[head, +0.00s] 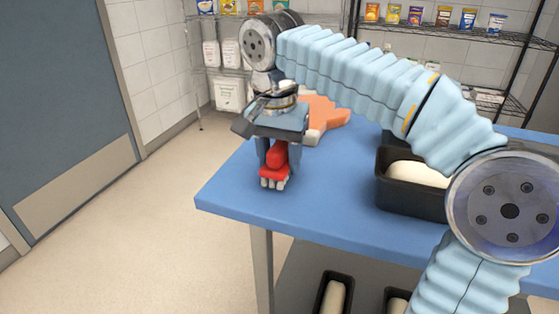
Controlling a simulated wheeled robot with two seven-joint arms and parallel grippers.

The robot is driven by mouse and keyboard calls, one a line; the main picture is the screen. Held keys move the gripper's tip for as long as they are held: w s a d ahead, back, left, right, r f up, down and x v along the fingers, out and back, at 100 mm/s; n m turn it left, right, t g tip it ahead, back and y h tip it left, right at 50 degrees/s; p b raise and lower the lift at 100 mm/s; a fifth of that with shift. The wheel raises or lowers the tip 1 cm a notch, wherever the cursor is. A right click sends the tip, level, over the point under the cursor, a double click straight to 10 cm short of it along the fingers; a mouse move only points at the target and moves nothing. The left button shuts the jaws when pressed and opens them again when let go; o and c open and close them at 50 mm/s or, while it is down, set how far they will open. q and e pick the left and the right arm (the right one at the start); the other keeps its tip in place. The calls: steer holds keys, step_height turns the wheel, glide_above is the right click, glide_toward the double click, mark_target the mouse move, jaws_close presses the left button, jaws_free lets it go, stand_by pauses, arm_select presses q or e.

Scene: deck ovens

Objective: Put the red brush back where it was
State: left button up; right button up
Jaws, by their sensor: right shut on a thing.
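The red brush (274,171) with pale bristles is at the left end of the blue table, upright with its bristles down. My right gripper (277,158) points down from above and is shut on the brush's red upper part. The bristles are at the tabletop; I cannot tell whether they touch it. My left gripper is not in view.
The blue table (330,198) has a free left corner. An orange and white item (325,113) lies behind the gripper. A black pan with pale dough (415,174) stands to the right, and more pans (334,296) sit below. Wire shelves (455,33) stand behind.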

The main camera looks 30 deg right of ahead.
mark_target(279, 145)
steer(key=shift+f, duration=0.6)
steer(key=shift+f, duration=0.1)
steer(key=o, duration=1)
steer(key=r, duration=0.7)
steer(key=shift+s+a+r, duration=0.35)
